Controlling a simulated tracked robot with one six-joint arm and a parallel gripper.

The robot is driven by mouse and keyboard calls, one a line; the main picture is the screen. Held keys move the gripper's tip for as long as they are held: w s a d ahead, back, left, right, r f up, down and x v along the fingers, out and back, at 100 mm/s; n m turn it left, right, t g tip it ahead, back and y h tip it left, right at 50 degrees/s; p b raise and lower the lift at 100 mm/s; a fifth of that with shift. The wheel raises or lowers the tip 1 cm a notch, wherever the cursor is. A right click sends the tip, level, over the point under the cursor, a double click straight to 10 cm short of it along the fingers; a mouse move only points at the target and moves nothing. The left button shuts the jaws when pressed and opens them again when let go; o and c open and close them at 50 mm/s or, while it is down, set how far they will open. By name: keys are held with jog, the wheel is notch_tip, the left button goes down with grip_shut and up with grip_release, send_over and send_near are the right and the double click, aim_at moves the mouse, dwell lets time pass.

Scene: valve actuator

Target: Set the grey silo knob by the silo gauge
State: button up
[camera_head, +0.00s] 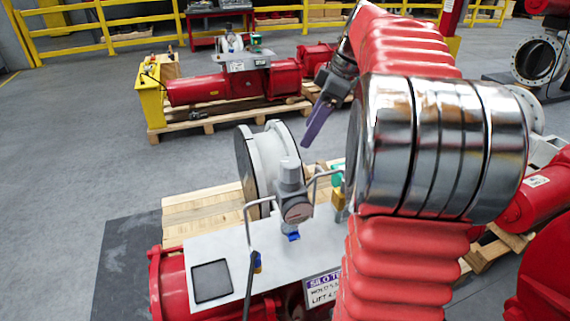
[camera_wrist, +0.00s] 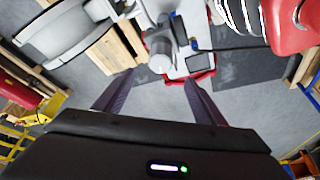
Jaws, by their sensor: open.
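The grey silo knob (camera_head: 289,168) tops an upright regulator on the light grey plate (camera_head: 215,255) of the near red actuator. The round silo gauge (camera_head: 298,211) sits just below the knob; its reading is too small to make out. My gripper (camera_head: 308,138) is above and slightly right of the knob, with purple fingers pointing down. In the wrist view my gripper (camera_wrist: 159,76) is open and empty. The knob's pale round top (camera_wrist: 160,63) lies between and just beyond the fingertips, apart from them. The gauge face cannot be told in the wrist view.
Thin bent tubes (camera_head: 248,215) rise on both sides of the regulator. A large white flanged wheel (camera_head: 265,160) stands behind it. A partly hidden silo label (camera_head: 322,288) is at the plate's front. Another red actuator (camera_head: 235,82) lies on a pallet behind.

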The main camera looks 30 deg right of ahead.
aim_at(292, 161)
jog(key=shift+a+f, duration=0.1)
jog(key=x, duration=1.3)
jog(key=shift+f, duration=0.35)
jog(key=shift+c, duration=0.3)
jog(key=c, duration=1)
